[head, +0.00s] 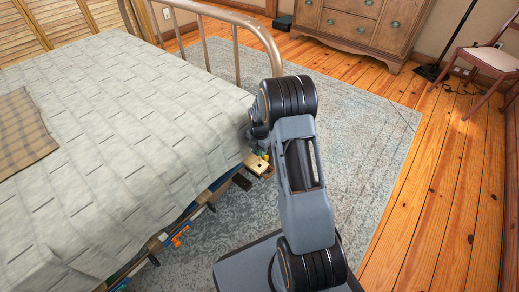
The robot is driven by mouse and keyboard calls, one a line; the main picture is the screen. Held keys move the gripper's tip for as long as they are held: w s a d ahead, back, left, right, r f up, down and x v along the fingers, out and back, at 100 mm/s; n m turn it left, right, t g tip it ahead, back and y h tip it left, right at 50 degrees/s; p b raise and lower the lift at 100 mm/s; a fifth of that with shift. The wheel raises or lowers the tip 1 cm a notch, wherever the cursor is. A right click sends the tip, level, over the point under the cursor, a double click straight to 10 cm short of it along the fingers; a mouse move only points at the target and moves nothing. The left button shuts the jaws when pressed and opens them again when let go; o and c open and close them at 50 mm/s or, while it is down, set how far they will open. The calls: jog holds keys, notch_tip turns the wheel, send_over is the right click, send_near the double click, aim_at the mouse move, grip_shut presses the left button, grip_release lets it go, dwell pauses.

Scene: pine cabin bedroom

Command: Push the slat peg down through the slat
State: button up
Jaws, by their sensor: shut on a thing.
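My gripper (257,143) is at the near right corner of the bed, mostly hidden behind my own arm. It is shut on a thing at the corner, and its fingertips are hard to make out. A small green and yellow piece (266,155) shows just under it and looks like the slat peg. A pale wooden piece with a dark hole (257,165), which looks like the slat's end, lies right below. How deep the peg sits in the slat cannot be told.
The bed's mattress (130,120) fills the left, with its metal foot rail (236,45) behind. A dark block (241,181) and an orange item (180,237) show along the bed's side. The rug (370,130) is clear on the right. A dresser (352,25) and chair (480,60) stand farther back.

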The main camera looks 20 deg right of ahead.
jog(key=shift+f+b, duration=2.7)
jog(key=shift+f, duration=1.2)
jog(key=o, duration=1)
notch_tip(320, 180, up, 14)
jog(key=p, duration=0.6)
jog(key=shift+f, duration=0.1)
